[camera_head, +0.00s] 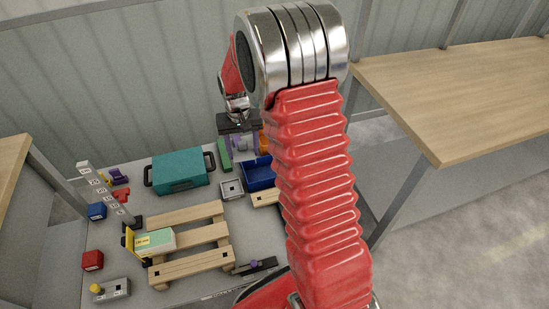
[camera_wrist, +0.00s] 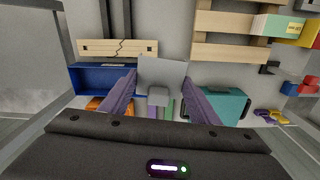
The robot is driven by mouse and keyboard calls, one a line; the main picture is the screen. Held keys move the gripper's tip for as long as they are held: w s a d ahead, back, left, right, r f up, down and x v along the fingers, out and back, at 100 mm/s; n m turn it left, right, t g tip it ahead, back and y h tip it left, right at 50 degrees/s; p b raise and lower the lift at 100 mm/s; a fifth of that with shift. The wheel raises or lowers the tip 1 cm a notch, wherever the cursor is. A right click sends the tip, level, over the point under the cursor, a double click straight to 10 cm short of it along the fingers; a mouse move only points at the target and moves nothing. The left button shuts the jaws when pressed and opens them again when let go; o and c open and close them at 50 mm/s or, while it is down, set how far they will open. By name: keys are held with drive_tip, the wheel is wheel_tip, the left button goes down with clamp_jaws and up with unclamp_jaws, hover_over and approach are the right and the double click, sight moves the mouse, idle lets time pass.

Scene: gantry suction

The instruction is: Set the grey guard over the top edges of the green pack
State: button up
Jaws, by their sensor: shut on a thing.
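The green pack (camera_head: 160,243) lies on the left end of the wooden pallet (camera_head: 190,265), with a yellow label on top; the wrist view shows it at the upper right (camera_wrist: 272,27). My gripper (camera_head: 240,146) is over the back of the table, far from the pack. In the wrist view its purple fingers (camera_wrist: 161,85) are shut on the grey guard (camera_wrist: 163,72), a flat plate with a smaller block at its near side. The guard is hard to make out in the head view. The pack's top looks bare.
A teal case (camera_head: 180,173) and a blue bin (camera_head: 258,175) stand behind the pallet, with a grey square plate (camera_head: 232,190) between them. A tall marked post (camera_head: 103,193) and a yellow piece (camera_head: 130,241) are close to the pack. A cracked slat (camera_wrist: 118,48) lies near the bin.

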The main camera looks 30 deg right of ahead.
drive_tip(key=a+r+n, duration=0.3)
drive_tip(key=a+r, duration=0.2)
drive_tip(key=a, duration=0.4)
drive_tip(key=shift+w+r+n, duration=0.4)
drive_tip(key=shift+w, duration=0.05)
drive_tip(key=shift+s, duration=0.1)
